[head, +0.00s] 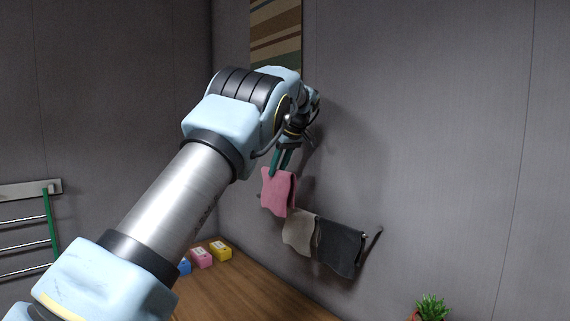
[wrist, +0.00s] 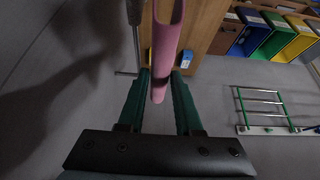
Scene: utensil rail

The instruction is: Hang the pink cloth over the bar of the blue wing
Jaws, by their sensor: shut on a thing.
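My gripper (head: 283,160) has green fingers and is shut on the pink cloth (head: 278,195), which hangs down from the fingertips near the wall. In the wrist view the pink cloth (wrist: 166,42) shows nearly edge-on between the gripper's fingers (wrist: 161,82). A rack (head: 28,232) with several metal bars and a green side is at the far left in the head view; it also shows at the right of the wrist view (wrist: 262,108). I cannot make out a blue wing clearly on it.
A beige cloth (head: 300,231) and a dark grey cloth (head: 342,248) hang on a wall rail (head: 374,240) beside the pink cloth. Blue (head: 185,266), pink (head: 201,257) and yellow (head: 221,250) boxes stand on the wooden top (head: 235,292). A plant (head: 431,307) is at lower right.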

